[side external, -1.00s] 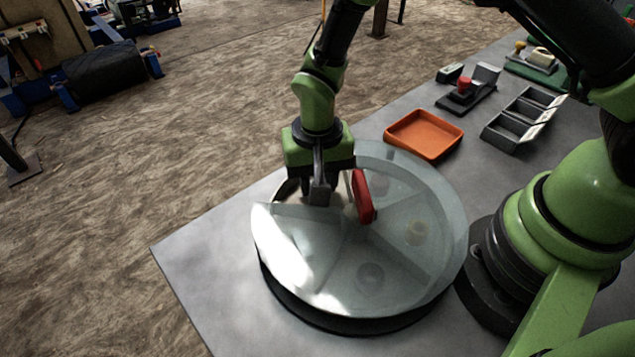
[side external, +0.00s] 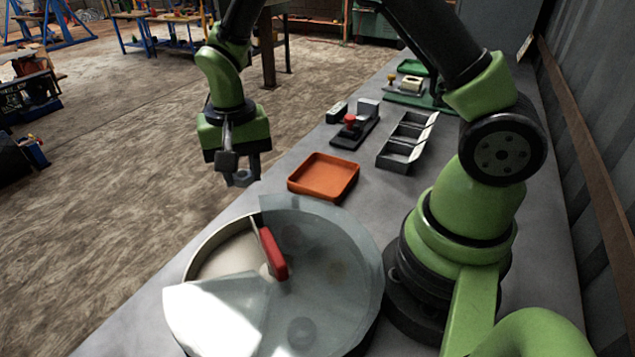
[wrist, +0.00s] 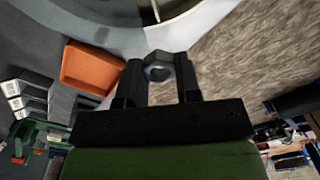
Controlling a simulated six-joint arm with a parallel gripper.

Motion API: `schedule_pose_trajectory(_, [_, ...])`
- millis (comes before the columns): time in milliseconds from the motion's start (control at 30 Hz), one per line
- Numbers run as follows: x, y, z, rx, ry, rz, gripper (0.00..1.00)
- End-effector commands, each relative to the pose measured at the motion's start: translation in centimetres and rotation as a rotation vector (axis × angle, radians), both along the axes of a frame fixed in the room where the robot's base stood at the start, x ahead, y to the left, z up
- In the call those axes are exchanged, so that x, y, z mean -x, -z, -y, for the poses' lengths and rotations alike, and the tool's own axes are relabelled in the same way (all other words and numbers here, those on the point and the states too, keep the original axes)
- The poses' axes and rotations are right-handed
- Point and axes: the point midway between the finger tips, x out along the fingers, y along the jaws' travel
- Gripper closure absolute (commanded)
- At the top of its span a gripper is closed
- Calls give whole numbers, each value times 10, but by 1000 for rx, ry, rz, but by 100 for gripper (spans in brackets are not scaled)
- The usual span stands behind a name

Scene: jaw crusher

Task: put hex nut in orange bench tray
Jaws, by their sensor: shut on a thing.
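The hex nut (wrist: 158,70) is a grey ring held between my fingertips in the wrist view. It also shows under my gripper in the side view (side external: 243,178). My gripper (side external: 239,170) is shut on it, in the air beyond the round carousel and to the left of the orange tray. The orange bench tray (side external: 324,177) is a shallow square tray on the grey bench and looks empty. In the wrist view the tray (wrist: 90,68) lies left of my fingers.
The round carousel (side external: 330,262) has a clear lid with an open sector and a red handle (side external: 271,253). A grey compartment bin (side external: 407,142) and a black fixture with a red knob (side external: 352,127) stand behind the tray. Bare bench surrounds the tray.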

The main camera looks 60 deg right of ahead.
Motion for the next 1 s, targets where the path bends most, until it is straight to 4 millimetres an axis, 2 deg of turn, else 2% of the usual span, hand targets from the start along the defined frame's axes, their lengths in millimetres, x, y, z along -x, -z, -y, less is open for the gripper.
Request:
schedule_pose_trajectory(33, [-2,1,25,0,67,0,92])
schedule_pose_trajectory(167, [0,3,83,0,213,0,92])
schedule_pose_trajectory(300, [13,5,141,0,360,0,92])
schedule_pose_trajectory(400, [25,7,173,-1,446,-1,92])
schedule_pose_trajectory(500, [37,8,197,0,510,0,92])
schedule_pose_trajectory(700, [50,13,218,-1,570,-2,92])
schedule_pose_trajectory(1000, [51,63,219,-1,573,-3,92])
